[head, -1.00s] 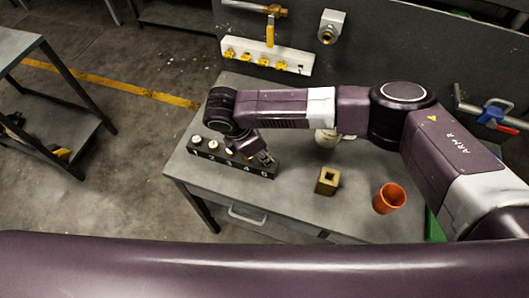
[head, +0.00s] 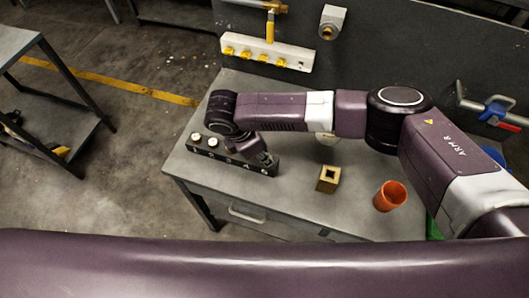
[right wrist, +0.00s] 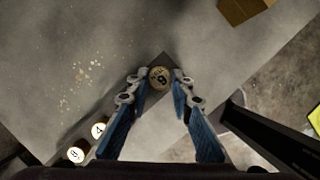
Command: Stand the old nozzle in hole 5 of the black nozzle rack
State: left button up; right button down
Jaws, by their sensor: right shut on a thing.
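The black nozzle rack (head: 203,152) lies on the grey bench in the head view. Two pale-capped nozzles (head: 212,143) stand near its left end; my wrist covers part of the rack. In the right wrist view, two pale caps (right wrist: 99,130) show at lower left. I cannot tell whether the nozzle's lower end is in a hole. My left gripper is out of view.
A brass-coloured square block (head: 328,180) with a hole and an orange cup (head: 390,196) stand right of the rack. A white strip with yellow fittings (head: 265,52) is on the back panel. The bench front has free room.

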jog(key=shift+f, duration=0.45)
jog(key=c, duration=1.6)
grip_release()
jog(key=o, duration=0.3)
jog(key=shift+r, duration=0.1)
jog(key=p+v, duration=0.4)
jog(key=shift+a+r, duration=0.1)
jog(key=shift+r, duration=0.15)
jog(key=shift+p+v, duration=0.45)
jog(key=shift+v, duration=0.75)
jog(key=shift+s+f, duration=0.1)
